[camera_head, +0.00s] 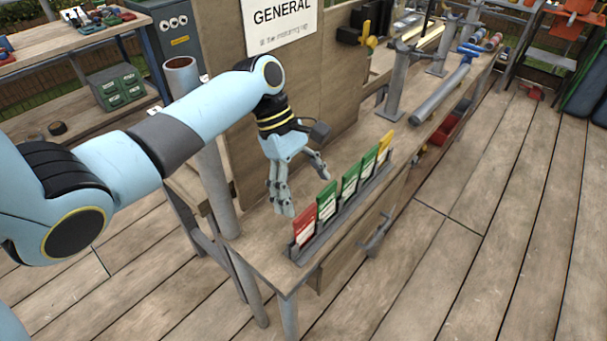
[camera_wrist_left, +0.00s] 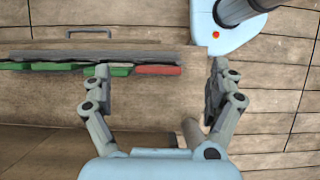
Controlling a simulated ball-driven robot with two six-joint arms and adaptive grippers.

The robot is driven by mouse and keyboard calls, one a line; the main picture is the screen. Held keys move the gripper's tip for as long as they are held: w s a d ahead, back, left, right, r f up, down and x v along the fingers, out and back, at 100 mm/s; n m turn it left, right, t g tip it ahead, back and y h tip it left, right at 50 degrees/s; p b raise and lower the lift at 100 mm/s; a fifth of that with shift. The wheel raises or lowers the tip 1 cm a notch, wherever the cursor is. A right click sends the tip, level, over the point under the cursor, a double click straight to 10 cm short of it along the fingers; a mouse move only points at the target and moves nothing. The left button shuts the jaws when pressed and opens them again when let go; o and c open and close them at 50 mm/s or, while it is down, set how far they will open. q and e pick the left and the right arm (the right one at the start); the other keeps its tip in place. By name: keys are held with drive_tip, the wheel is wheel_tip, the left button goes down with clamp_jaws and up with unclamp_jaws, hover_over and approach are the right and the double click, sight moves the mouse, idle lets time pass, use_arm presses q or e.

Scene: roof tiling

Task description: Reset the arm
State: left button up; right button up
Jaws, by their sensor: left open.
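My left gripper (camera_head: 302,190) is open and empty above the near end of the wooden workbench (camera_head: 262,240), beside a row of coloured cards. In the head view a red card (camera_head: 305,227), several green cards (camera_head: 327,202) and a yellow card (camera_head: 385,143) stand upright in a dark rack (camera_head: 301,253). In the left wrist view the open fingers (camera_wrist_left: 160,85) are spread, with the red card (camera_wrist_left: 158,70) and a green card (camera_wrist_left: 121,70) between and beyond the tips. The fingers look apart from the cards. My right gripper is not in view.
Behind the gripper stands a wooden panel with a sign (camera_head: 281,22). Grey pipes (camera_head: 440,95) lie and stand along the bench's far part. A drawer handle (camera_head: 377,236) sticks out from the bench front. Open plank floor (camera_head: 470,270) lies to the right.

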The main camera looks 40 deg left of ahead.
use_arm(q)
drive_tip(key=shift+r, duration=1.85)
drive_tip(key=s+d+f+m+t+y, duration=0.1)
drive_tip(key=s+m+y, duration=0.2)
drive_tip(key=s+m, duration=0.65)
drive_tip(key=s+a+r+m+t+y, duration=0.2)
drive_tip(key=s+r+m+t+y, duration=0.1)
drive_tip(key=s+r+m, duration=0.6)
wheel_tip(320, 180, down, 40)
drive_tip(key=s+a+g+b, duration=0.1)
drive_tip(key=s+a+b, duration=0.2)
drive_tip(key=b, duration=0.8)
drive_tip(key=s+f+b, duration=0.4)
drive_tip(key=s+f, duration=0.5)
drive_tip(key=f, duration=0.3)
drive_tip(key=s+f+n+g+b, duration=0.1)
drive_tip(key=s+f+b, duration=0.3)
drive_tip(key=s+f, duration=0.5)
wheel_tip(320, 180, down, 3)
drive_tip(key=shift+a+r+g, duration=0.15)
drive_tip(key=shift+a+g, duration=0.1)
drive_tip(key=shift+g, duration=0.05)
